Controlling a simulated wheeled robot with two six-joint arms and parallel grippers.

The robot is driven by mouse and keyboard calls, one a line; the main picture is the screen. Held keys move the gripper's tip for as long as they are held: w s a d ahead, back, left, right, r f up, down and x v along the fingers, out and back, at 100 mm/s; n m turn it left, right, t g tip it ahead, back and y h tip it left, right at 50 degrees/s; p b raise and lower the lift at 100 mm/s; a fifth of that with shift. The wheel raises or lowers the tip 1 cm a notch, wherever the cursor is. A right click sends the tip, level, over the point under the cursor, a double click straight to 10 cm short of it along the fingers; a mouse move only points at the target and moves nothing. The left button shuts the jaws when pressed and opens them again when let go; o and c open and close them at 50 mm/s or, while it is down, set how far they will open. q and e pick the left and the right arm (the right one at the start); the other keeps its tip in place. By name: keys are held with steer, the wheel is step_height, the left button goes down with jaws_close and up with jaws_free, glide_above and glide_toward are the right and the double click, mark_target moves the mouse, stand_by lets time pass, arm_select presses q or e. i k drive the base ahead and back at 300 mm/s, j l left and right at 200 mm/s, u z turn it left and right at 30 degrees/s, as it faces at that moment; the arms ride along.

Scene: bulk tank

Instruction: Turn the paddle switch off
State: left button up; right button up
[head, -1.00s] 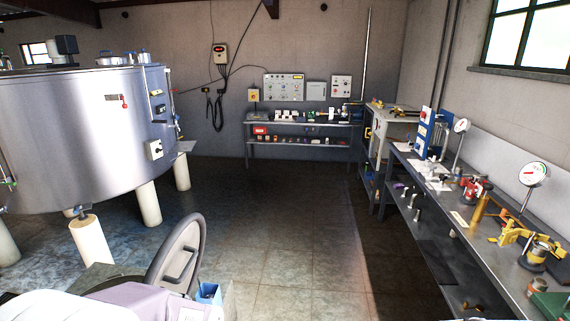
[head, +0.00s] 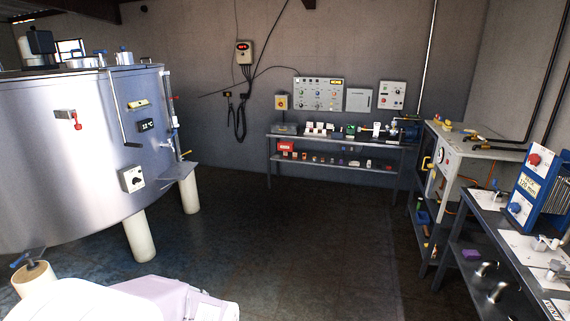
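I cannot make out for certain which fitting is the paddle switch. A white box with a black turning handle (head: 132,179) is on the side of the steel tank (head: 60,150) at the left. A yellow box with a red knob (head: 282,102) is on the back wall, left of a large control panel (head: 318,93). The panel carries several small coloured knobs and switches, too small to read. Neither of my grippers is in view.
A steel bench (head: 268,147) with small parts stands at the back wall. A grey cabinet (head: 478,146) and a bench with a blue unit (head: 536,190) line the right side. Dark floor (head: 300,240) is open between the tank and the benches.

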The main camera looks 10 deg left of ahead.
mark_target(135, 180)
steer(key=i+j+u, duration=0.1)
steer(key=i+u, duration=0.6)
steer(key=u, duration=0.2)
steer(key=i+l+u, duration=0.2)
steer(key=u, duration=0.25)
steer(key=i+l+u, duration=0.55)
steer(key=i, duration=0.4)
steer(key=i+l+u, duration=0.1)
steer(key=i+l, duration=0.2)
steer(key=i, duration=0.15)
steer(key=i+l+u, duration=0.15)
steer(key=i+l, duration=0.15)
steer(key=i, duration=0.2)
steer(key=i+l+u, duration=0.1)
steer(key=i+l, duration=0.2)
steer(key=i, duration=0.15)
